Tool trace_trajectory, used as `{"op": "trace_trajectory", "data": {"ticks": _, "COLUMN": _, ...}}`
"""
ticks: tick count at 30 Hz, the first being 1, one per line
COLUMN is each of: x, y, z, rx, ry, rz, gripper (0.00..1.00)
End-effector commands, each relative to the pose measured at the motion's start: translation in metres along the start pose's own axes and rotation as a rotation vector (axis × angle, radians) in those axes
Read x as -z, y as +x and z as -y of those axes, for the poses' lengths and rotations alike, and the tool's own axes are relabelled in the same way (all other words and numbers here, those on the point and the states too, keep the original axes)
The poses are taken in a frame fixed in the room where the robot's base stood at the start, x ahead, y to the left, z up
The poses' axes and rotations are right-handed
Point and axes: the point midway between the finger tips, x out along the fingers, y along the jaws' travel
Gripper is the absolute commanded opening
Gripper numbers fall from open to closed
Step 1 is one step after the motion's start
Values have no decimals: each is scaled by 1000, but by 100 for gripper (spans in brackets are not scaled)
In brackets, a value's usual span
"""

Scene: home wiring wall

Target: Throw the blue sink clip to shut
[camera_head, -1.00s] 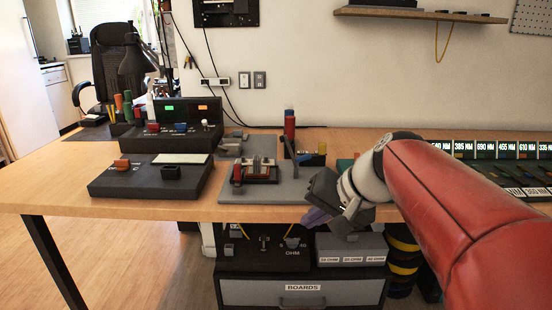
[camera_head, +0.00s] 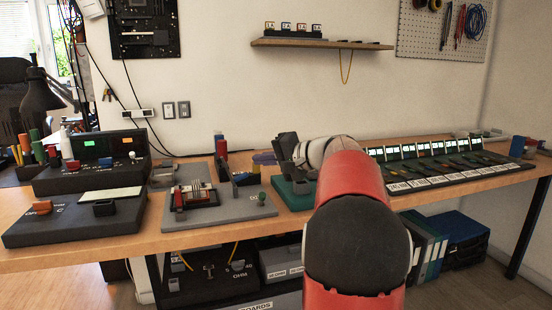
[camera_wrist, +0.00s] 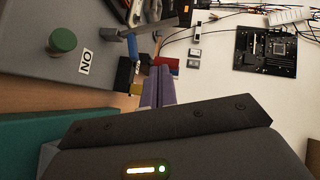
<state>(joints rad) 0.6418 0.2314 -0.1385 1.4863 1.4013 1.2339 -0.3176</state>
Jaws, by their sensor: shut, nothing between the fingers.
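A blue lever (camera_wrist: 133,48), which looks like the sink clip, shows in the wrist view beside a dark block, above and left of my fingers. The wrist view shows the fingers (camera_wrist: 158,88) together and empty, apart from the blue lever. The lever's hinge and catch are too small to make out.
A green knob (camera_head: 262,196) stands on the board's right corner. A dark switch console (camera_head: 90,176) is left; a long labelled rack (camera_head: 450,166) is right.

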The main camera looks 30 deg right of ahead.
Motion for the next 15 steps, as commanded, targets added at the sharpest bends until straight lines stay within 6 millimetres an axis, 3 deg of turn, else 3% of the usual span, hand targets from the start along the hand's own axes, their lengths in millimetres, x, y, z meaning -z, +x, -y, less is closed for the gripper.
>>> {"op": "trace_trajectory", "data": {"ticks": 4, "x": -1, "y": 32, "z": 1, "rx": -1, "ry": 0, "rz": 4, "gripper": 0}}
{"op": "trace_trajectory", "data": {"ticks": 9, "x": -20, "y": 47, "z": 1, "rx": 0, "ry": 0, "rz": 2, "gripper": 0}}
{"op": "trace_trajectory", "data": {"ticks": 15, "x": -28, "y": 56, "z": 0, "rx": -1, "ry": 1, "rz": 1, "gripper": 0}}
